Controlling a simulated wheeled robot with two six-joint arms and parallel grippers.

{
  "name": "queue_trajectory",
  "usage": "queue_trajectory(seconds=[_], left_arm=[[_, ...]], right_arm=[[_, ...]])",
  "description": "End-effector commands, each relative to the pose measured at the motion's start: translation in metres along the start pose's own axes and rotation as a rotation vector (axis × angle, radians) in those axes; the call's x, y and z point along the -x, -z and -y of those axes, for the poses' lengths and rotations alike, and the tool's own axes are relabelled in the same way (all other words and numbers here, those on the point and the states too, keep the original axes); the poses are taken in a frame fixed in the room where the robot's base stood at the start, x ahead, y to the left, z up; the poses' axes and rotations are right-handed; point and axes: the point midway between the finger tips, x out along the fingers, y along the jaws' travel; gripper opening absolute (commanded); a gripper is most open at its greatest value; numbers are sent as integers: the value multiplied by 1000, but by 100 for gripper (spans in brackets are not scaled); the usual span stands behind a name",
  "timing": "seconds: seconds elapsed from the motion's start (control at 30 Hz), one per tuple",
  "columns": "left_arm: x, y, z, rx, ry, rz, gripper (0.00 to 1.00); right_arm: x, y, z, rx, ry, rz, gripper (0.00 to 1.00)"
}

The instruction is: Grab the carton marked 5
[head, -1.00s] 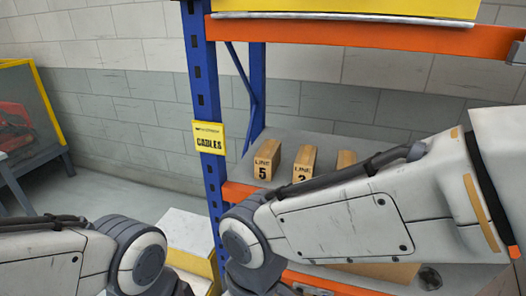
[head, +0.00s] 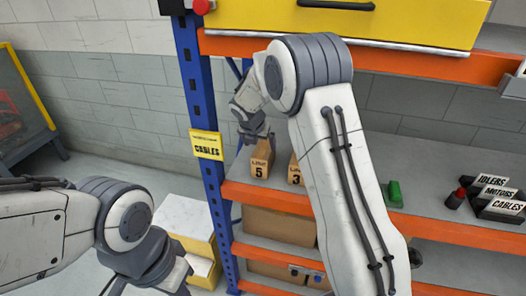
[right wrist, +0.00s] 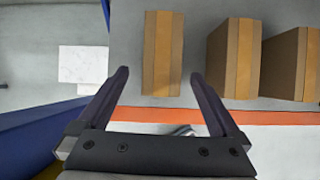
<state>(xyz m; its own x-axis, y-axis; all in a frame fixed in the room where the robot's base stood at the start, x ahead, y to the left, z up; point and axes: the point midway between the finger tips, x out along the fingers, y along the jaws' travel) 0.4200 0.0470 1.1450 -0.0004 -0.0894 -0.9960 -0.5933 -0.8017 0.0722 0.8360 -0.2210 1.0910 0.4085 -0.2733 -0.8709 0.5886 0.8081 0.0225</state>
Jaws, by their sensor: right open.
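The carton marked 5 (head: 261,160) stands upright on the shelf near the blue post in the head view. In the right wrist view it is the leftmost carton (right wrist: 162,55), seen from above. My right gripper (head: 257,136) is at the top of this carton in the head view, its tips partly hard to make out. In the right wrist view the right gripper (right wrist: 160,82) is open, with one finger on each side of the carton and visible gaps on both sides. My left arm shows at the lower left, but its fingertips are not visible.
The carton marked 3 (head: 295,172) stands just right, partly behind my right arm. Another carton (right wrist: 287,62) is beyond it. The blue post (head: 200,90) with a yellow CABLES sign (head: 207,145) is close on the left. A green block (head: 395,191) and label blocks lie farther right.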

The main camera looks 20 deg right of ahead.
Motion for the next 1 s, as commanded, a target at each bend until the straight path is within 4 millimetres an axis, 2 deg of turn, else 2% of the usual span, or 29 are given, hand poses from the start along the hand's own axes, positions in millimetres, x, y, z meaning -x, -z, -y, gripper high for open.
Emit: queue_trajectory(seconds=[0.07,0.3,0.57,0.8,1.0], left_arm=[[4,0,0,0,0,0,0],[8,0,-1,0,0,0,0],[15,1,-1,0,0,0,0],[26,1,-2,1,0,0,0],[27,1,-2,1,0,0,0]], right_arm=[[-10,-6,2,34,4,5,100],[-46,-6,1,45,4,6,100],[-66,-8,1,42,4,5,100],[-100,-11,2,43,3,6,100],[-109,-11,2,42,1,7,100]])
